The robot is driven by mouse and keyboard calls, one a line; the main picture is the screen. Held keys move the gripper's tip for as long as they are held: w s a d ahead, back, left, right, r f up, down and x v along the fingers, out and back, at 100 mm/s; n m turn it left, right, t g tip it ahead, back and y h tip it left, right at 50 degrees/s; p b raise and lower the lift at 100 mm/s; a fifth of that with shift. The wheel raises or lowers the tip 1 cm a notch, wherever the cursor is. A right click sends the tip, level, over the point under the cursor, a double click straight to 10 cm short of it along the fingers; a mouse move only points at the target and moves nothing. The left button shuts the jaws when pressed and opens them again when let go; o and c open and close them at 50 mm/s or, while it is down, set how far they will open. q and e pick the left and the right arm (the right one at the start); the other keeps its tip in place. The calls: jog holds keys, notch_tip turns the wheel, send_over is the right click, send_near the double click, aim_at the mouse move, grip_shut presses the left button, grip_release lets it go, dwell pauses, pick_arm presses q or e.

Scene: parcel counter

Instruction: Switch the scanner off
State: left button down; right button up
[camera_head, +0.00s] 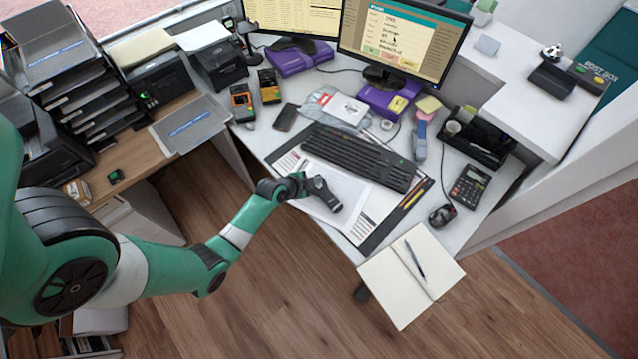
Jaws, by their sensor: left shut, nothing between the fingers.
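My left gripper (331,204) reaches in from the left on my green arm. It is dark grey, shut and empty, over the paper desk pad (345,190) in front of the black keyboard (358,157). Whether it touches the pad is unclear. I cannot tell for sure which device is the scanner. A dark upright device on a stand (247,38), left of the left monitor, may be a hand scanner. A flat grey panel (190,124) on the wooden side desk may be a flatbed lid. My right gripper is out of view.
Two handheld devices (242,104) and a phone (286,117) lie left of the keyboard. A mouse (441,215), calculator (469,186) and open notebook (411,277) are at the right. Black printers (162,80) and stacked trays (85,75) crowd the left. Monitors (402,40) stand behind.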

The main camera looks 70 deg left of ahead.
pick_arm(q)
notch_tip(320, 180, up, 6)
jog(key=p, duration=0.5)
jog(key=shift+p, duration=0.3)
